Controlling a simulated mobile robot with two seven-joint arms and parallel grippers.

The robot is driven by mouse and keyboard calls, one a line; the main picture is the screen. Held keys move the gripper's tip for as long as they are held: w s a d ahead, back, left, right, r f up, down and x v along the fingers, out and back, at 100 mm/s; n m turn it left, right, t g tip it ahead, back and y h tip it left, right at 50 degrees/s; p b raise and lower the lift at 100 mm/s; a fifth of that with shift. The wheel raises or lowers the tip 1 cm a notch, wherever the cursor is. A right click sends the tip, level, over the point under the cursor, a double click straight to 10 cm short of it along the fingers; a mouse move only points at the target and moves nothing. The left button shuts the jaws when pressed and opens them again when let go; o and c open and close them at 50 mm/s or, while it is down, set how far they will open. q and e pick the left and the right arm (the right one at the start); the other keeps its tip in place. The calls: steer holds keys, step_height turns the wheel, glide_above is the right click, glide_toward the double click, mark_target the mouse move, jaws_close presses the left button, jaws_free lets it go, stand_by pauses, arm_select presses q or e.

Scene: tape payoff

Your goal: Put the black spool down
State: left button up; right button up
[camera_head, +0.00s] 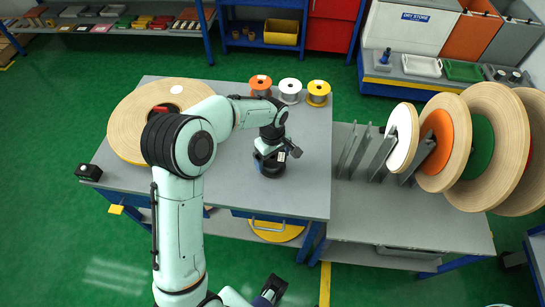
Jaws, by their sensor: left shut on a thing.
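The black spool (270,168) is at the right half of the grey table (215,190), with a small pale label on its side. My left gripper (277,150) comes down over it from above and is shut on it. The wrist hides part of the spool's top. The spool is at or close to the tabletop; I cannot tell whether it touches. My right gripper (272,288) shows at the bottom, in front of the table and away from the spool; its jaw state is unclear.
Orange (260,85), white (290,90) and yellow (318,93) spools stand along the table's back edge. A large tan reel (130,125) lies at left, partly behind my arm. Several upright reels (436,140) stand on the right bench (400,225). The table's front middle is clear.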

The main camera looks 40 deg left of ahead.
arm_select(q)
steer(key=shift+f, duration=0.1)
steer(key=o, duration=0.9)
steer(key=shift+o, duration=0.2)
steer(key=shift+r, duration=0.45)
step_height(320, 180, up, 11)
steer(key=p, duration=0.1)
steer(key=shift+r, duration=0.15)
